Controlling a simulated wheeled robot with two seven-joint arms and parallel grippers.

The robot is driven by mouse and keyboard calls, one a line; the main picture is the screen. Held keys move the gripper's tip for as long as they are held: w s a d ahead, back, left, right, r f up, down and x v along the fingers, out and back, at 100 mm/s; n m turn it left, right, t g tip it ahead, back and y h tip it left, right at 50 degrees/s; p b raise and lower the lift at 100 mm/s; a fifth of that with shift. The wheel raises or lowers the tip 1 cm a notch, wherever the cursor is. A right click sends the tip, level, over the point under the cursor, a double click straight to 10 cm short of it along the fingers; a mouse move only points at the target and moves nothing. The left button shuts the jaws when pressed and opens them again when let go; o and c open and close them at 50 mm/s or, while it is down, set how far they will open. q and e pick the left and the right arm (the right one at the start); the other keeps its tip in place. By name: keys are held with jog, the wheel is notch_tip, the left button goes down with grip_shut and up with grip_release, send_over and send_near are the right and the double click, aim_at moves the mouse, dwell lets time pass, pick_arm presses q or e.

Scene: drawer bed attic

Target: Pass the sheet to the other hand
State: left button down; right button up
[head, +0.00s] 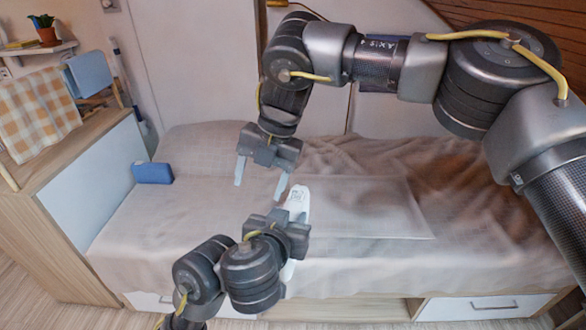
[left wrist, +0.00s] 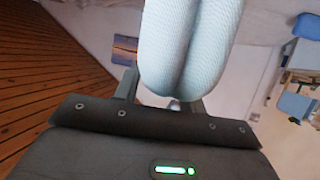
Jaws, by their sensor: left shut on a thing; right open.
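The sheet (head: 297,200) is a small white folded piece. In the head view it stands up out of my left gripper (head: 290,228), with a bit also showing below it. In the left wrist view the sheet (left wrist: 190,45) is pale, finely textured and creased down the middle, and held between the fingers. My left gripper is shut on it, low in the head view, in front of the bed. My right gripper (head: 260,180) is open and empty, fingers pointing down. It is above and left of the sheet's upper end, close to it but seemingly not touching.
The bed (head: 370,265) with a rumpled beige cover lies behind both grippers. A blue block-like object (head: 152,173) sits at its left end. A wooden cabinet (head: 75,150) with a checked cloth (head: 38,112) stands at left. A drawer (head: 485,307) is below the bed.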

aim_at(292, 206)
jog(key=d+r+h, duration=0.1)
jog(key=d, duration=0.1)
jog(key=d+h, duration=0.1)
jog(key=d, duration=0.1)
jog(key=d+r+t+h, duration=0.1)
jog(key=d, duration=0.1)
jog(key=shift+w+d+r+m, duration=0.15)
jog(key=shift+d+r+m, duration=0.15)
jog(key=shift+m, duration=0.1)
notch_tip(292, 206, down, 12)
jog(key=c, duration=1.3)
pick_arm(q)
jog(key=c, duration=0.7)
grip_release()
jog(key=shift+c, duration=0.2)
pick_arm(e)
jog(key=shift+a, duration=0.1)
pick_arm(q)
jog(key=shift+c, duration=0.5)
